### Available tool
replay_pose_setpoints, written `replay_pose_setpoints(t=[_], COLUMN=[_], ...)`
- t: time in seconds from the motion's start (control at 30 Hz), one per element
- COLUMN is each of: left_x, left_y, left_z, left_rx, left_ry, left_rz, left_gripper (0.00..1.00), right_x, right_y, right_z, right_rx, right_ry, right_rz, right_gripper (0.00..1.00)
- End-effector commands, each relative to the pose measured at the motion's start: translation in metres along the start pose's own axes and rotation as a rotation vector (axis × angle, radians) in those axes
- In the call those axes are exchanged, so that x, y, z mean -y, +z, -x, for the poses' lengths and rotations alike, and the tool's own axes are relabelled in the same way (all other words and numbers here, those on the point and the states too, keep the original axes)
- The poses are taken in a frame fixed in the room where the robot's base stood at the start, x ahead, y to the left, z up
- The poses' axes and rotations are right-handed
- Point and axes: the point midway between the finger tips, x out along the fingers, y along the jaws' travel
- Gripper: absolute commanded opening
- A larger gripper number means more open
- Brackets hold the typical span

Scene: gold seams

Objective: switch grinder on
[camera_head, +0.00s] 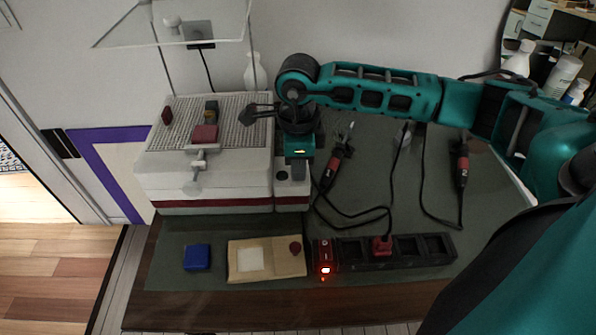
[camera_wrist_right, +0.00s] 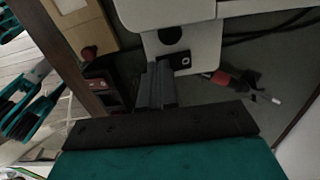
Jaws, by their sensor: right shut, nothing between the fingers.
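The grinder looks to be the white box (camera_head: 215,187) with a gridded top and a red stripe; a smaller white block (camera_head: 291,195) adjoins its right side. In the wrist view, this block (camera_wrist_right: 203,45) carries a dark round spot and a small black switch (camera_wrist_right: 186,61). My right gripper (camera_head: 298,170) points down over the block, and its fingertips are partly hidden in the head view. In the wrist view its grey fingers (camera_wrist_right: 153,72) are together and empty, close beside the block and its switch. I cannot tell whether they touch.
Two rotary tools with cords lie to the right, one near (camera_head: 338,160) and one farther (camera_head: 461,167). A power strip (camera_head: 435,262) with a glowing red switch (camera_head: 325,262), a beige tray (camera_head: 268,271) and a blue block (camera_head: 197,257) lie along the front. A clear shield (camera_head: 130,26) overhangs the box.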

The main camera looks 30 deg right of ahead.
Motion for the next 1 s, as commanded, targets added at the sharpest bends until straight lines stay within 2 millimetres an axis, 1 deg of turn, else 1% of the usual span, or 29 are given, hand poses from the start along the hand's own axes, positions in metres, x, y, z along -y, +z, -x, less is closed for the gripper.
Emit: replay_pose_setpoints(t=[0.37, 0.57, 0.83, 1.0], left_x=[0.0, 0.0, 0.0, 0.0], left_y=[0.003, 0.001, -0.004, -0.004], left_z=[-0.004, -0.002, 0.001, 0.002], left_rx=[-0.003, -0.003, -0.003, -0.002], left_ry=[0.0, -0.001, -0.001, -0.001], left_rz=[0.0, 0.0, 0.0, 0.0], left_gripper=[0.0, 0.0, 0.0, 0.0], right_x=[0.0, 0.0, 0.0, 0.0], right_y=[0.0, 0.0, 0.0, 0.0], right_z=[-0.007, -0.003, 0.007, 0.009], right_rx=[0.0, 0.0, 0.0, 0.0], right_ry=[0.0, 0.0, 0.0, 0.0], right_rz=[0.0, 0.0, 0.0, 0.0], right_gripper=[0.0, 0.0, 0.0, 0.0])
